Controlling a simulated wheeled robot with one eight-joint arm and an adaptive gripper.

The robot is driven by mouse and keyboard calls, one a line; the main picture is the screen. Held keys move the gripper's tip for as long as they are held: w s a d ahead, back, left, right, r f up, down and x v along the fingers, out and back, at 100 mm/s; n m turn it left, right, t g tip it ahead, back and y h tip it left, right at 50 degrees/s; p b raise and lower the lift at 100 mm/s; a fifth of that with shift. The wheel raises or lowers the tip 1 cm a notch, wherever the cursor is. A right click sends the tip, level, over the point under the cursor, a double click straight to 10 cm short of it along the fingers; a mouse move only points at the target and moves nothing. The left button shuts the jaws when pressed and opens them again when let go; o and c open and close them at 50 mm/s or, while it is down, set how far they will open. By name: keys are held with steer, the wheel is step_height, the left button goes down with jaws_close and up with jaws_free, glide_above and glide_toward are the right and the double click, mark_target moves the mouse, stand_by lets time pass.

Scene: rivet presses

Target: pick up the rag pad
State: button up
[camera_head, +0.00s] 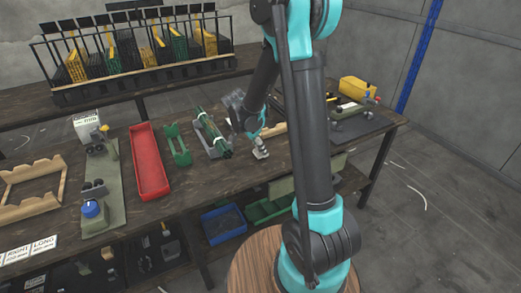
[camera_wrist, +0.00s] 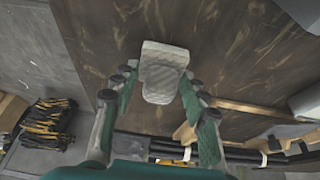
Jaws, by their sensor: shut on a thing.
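The rag pad is a small pale grey, quilted piece. In the wrist view the rag pad (camera_wrist: 162,75) sits between the two green-padded fingers of my gripper (camera_wrist: 157,82), with its far end reaching past the fingertips. In the head view the rag pad (camera_head: 261,153) shows just below my gripper (camera_head: 257,143), over the dark wooden bench (camera_head: 225,185). My gripper is shut on the pad. I cannot tell whether the pad touches the bench.
A bundle of green rods (camera_head: 213,138) lies close left of my gripper, then a green holder (camera_head: 178,145) and a red tray (camera_head: 150,160). A wooden cradle (camera_head: 273,130) is just behind. A rack of tool bins (camera_head: 140,60) stands at the back.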

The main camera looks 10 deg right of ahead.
step_height(320, 180, up, 20)
steer(key=shift+f, duration=0.2)
